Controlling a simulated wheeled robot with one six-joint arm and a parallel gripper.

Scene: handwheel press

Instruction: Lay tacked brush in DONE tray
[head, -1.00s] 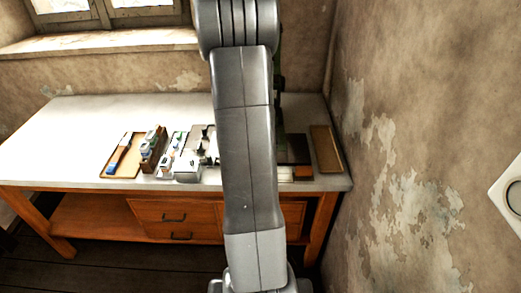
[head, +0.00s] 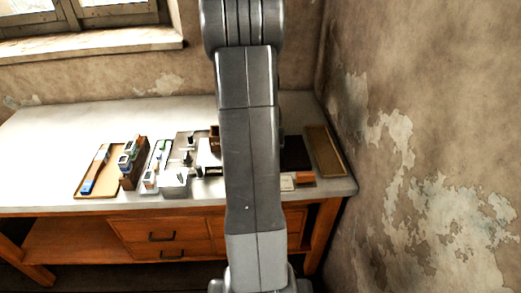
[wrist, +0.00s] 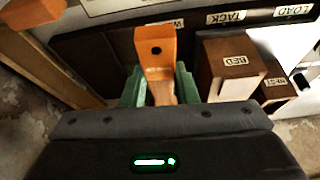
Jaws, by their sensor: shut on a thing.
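My gripper (wrist: 160,92) is shut, with its green fingers on either side of an orange wooden piece with a dark round hole, the brush (wrist: 156,55). In the head view my arm covers the gripper and the brush. One shallow tan tray (head: 324,150) lies at the right end of the bench and looks empty. Another tan tray (head: 84,192) at the left holds a long piece with a blue end. I can read no DONE label on either tray.
The wrist view shows wooden blocks marked BED (wrist: 230,65) and REST (wrist: 275,90), and upside-down TACK and LOAD labels. A dark board (head: 296,153) and an orange block (head: 304,180) lie beside the right tray. The right wall (head: 420,150) stands close to the bench (head: 60,130).

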